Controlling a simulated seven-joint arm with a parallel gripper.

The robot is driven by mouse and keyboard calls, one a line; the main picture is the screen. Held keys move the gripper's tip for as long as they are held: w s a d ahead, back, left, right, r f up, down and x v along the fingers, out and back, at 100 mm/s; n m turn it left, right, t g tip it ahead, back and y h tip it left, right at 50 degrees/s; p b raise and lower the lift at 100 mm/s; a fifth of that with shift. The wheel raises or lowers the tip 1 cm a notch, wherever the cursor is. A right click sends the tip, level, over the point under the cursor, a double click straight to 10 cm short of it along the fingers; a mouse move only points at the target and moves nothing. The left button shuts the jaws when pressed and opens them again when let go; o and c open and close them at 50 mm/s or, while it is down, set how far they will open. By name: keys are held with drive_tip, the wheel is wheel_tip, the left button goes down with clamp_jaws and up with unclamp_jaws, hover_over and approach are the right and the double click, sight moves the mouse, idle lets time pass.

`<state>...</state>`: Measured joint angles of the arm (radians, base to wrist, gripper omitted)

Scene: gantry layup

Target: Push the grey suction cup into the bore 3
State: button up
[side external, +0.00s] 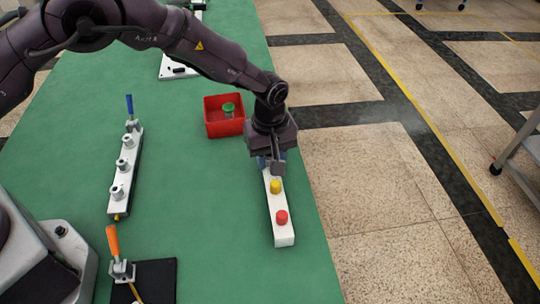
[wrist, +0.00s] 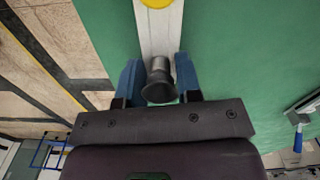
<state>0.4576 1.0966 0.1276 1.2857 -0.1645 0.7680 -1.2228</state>
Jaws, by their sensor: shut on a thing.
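My gripper (wrist: 160,72) has its two blue fingers on either side of the grey suction cup (wrist: 159,82) and is shut on it. In the side view my gripper (side external: 272,163) is low over the far end of a white bar (side external: 282,238), and hides the cup there. I cannot tell whether the cup touches the bar. A yellow cup (side external: 275,187) and a red cup (side external: 281,217) stand on the bar nearer the camera. No bore number is readable.
A red bin (side external: 225,127) with a green-topped item (side external: 228,108) stands behind my gripper. A blue-handled clamp (side external: 131,122) is at the rail's far end. An orange-handled clamp (side external: 115,250) stands by a black mat (side external: 155,280). Green table between rail and bar is clear.

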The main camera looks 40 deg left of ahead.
drive_tip(key=shift+r, duration=0.1)
drive_tip(key=shift+r, duration=0.25)
drive_tip(key=r, duration=0.3)
drive_tip(key=shift+s+a+r, duration=0.1)
drive_tip(key=shift+s+r, duration=0.05)
drive_tip(key=shift+s, duration=0.15)
drive_tip(key=s+a+r, duration=0.5)
drive_tip(key=s+r, duration=0.4)
drive_tip(key=s, duration=0.3)
drive_tip(key=a+f+n, duration=0.1)
drive_tip(key=a+n, duration=0.5)
drive_tip(key=a, duration=0.7)
drive_tip(key=s+a+f+n, duration=0.1)
drive_tip(key=a+n, duration=0.5)
drive_tip(key=a, duration=0.7)
drive_tip(key=shift+s+a+f, duration=0.25)
drive_tip(key=shift+a+f, duration=0.1)
drive_tip(key=shift+f, duration=0.2)
